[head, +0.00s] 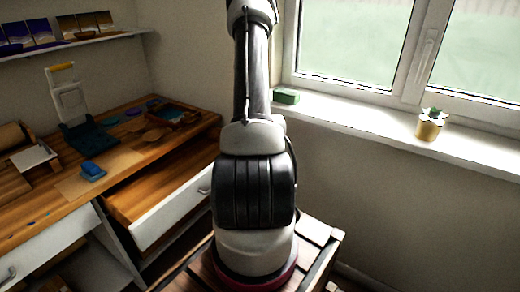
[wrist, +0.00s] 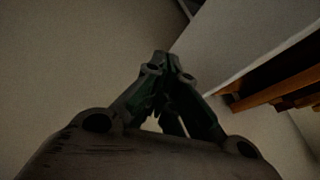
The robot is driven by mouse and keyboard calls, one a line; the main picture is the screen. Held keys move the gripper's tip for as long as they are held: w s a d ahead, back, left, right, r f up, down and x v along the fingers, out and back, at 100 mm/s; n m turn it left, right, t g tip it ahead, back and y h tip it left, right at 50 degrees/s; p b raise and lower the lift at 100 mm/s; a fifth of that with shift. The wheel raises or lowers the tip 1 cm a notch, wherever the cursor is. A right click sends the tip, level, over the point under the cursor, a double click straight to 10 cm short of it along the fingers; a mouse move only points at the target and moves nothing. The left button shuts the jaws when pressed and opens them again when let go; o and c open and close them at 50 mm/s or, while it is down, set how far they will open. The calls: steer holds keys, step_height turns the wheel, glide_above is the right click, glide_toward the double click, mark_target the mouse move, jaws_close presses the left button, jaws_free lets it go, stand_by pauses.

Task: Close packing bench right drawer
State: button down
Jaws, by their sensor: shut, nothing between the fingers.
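The packing bench (head: 135,150) has a wooden top and stands at the left in the head view. Its right drawer (head: 172,213) is pulled out; its white front has a small metal handle, and its wooden inside shows. My arm stands in front of the drawer's right end and hides part of it. My gripper (wrist: 161,57) shows in the wrist view with its fingertips together and nothing between them. A pale flat panel lies to the right of the fingertips; I cannot tell which part of the furniture it is. The gripper is out of the head view.
Another white drawer front (head: 50,245) with a handle is at the lower left. A blue object (head: 92,171) and several tools lie on the bench top. A windowsill (head: 375,130) with a potted plant (head: 431,125) runs along the right. Wooden slats (wrist: 285,88) show at the right in the wrist view.

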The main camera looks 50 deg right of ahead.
steer(key=w+d+f, duration=0.1)
steer(key=w+f, duration=0.2)
steer(key=w, duration=0.3)
stand_by(0.3)
